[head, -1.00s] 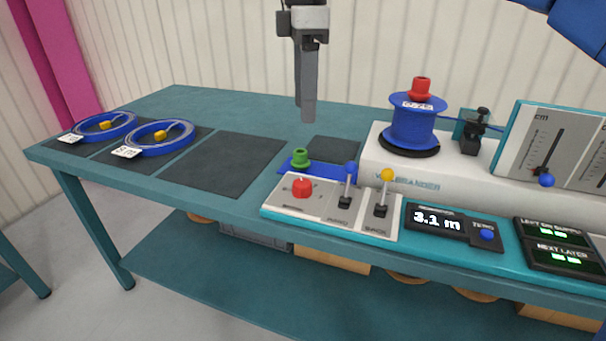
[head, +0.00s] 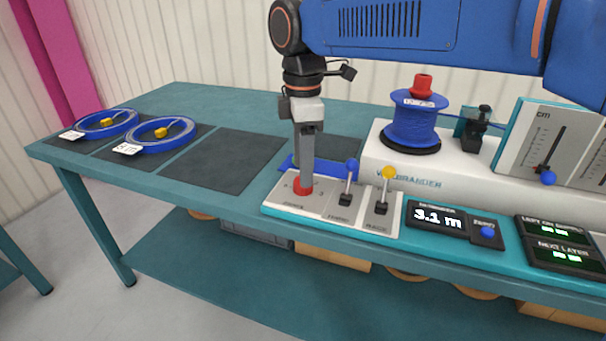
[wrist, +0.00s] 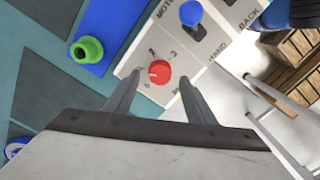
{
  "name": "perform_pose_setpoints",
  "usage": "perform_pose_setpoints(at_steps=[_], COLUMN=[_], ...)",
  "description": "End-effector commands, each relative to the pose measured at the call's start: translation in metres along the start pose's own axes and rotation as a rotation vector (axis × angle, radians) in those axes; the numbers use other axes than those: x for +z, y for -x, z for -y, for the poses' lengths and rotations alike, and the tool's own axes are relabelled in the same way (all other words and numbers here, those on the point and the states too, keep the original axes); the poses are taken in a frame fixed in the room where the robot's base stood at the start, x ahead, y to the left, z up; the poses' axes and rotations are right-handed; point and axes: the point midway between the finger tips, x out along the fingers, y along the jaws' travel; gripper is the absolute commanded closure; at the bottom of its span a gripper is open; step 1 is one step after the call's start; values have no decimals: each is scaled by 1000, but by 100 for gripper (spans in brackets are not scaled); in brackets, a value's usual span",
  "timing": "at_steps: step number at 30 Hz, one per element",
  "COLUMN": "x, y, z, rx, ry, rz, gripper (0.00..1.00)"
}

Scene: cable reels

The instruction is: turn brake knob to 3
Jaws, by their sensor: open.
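The red brake knob (head: 302,188) sits at the left end of the grey control panel (head: 280,206). In the wrist view the red knob (wrist: 160,72) has printed numbers around it, with 2 above and 3 at upper right. Its white mark lies on the left side, toward the low numbers; I cannot tell the exact setting. My gripper (head: 306,184) points down over the knob and partly hides it in the head view. In the wrist view my gripper (wrist: 159,82) is open, one finger on each side of the knob, with no clear contact.
A lever with a blue ball (head: 351,165) and one with a yellow ball (head: 388,172) stand right of the knob. A green part (wrist: 87,49) on a blue plate (wrist: 105,30) is close by. The winder's blue spool (head: 412,125) is farther right. Dark mats lie left.

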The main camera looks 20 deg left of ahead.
Motion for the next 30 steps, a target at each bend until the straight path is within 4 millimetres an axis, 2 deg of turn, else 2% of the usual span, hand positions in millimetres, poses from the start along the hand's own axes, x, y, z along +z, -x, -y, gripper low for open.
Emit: perform_pose_setpoints(at_steps=[3,7,18,19,24,30], x=[0,0,0,0,0,0], y=[-16,-26,-31,-31,-31,-31], z=[0,0,0,0,0,0], rx=[-1,-1,1,1,1,1], ry=[0,0,0,0,0,-6], rz=[0,1,0,0,0,0], gripper=[50,50,50,52,91,91])
